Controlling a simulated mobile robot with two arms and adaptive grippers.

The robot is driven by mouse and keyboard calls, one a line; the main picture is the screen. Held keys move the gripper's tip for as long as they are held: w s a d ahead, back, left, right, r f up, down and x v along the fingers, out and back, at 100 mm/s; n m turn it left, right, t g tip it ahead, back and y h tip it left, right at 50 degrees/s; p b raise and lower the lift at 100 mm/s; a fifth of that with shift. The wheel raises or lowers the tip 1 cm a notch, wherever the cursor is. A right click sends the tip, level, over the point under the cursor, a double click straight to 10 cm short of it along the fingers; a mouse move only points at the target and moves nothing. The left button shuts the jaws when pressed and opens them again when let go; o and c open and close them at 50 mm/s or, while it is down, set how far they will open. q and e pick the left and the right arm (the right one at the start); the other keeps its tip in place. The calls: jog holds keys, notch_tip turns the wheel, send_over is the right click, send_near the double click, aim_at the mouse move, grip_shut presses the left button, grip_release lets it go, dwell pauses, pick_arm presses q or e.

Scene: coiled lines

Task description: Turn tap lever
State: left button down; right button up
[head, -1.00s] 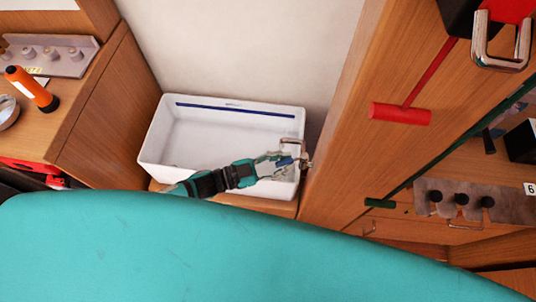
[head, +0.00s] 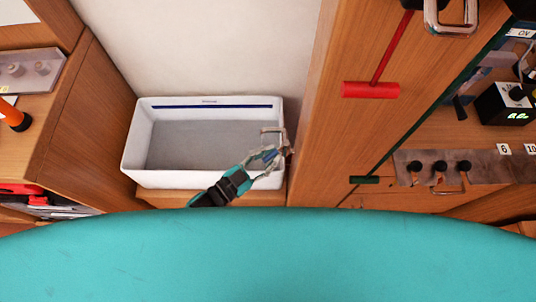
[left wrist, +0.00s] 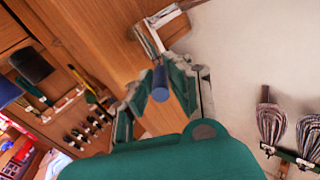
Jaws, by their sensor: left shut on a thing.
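The tap's metal spout (head: 272,132) rises at the right end of the white basin (head: 132,162). The tap's blue lever (left wrist: 160,84) is a short cylinder between the finger ends in the left wrist view. My left gripper (head: 267,156) is at the tap and is shut on the lever; its fingers (left wrist: 167,88) stand on either side of it. In the head view the fingers largely hide the lever. The spout shows beyond the lever in the wrist view (left wrist: 152,38). My right gripper is in neither view.
A wooden cabinet face (head: 335,140) rises close to the right of the tap. A red mallet (head: 370,90) hangs there, near a plate with several black knobs (head: 440,167). A wooden cabinet (head: 85,125) stands left of the basin.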

pick_arm(q)
jog(key=c, duration=1.3)
grip_release()
jog(key=shift+w+r, duration=0.1)
jog(key=shift+w, duration=0.05)
jog(key=shift+a, duration=0.15)
jog(key=shift+s+a, duration=0.25)
jog(key=shift+s, duration=0.15)
jog(key=v, duration=1.1)
jog(key=shift+a, duration=0.15)
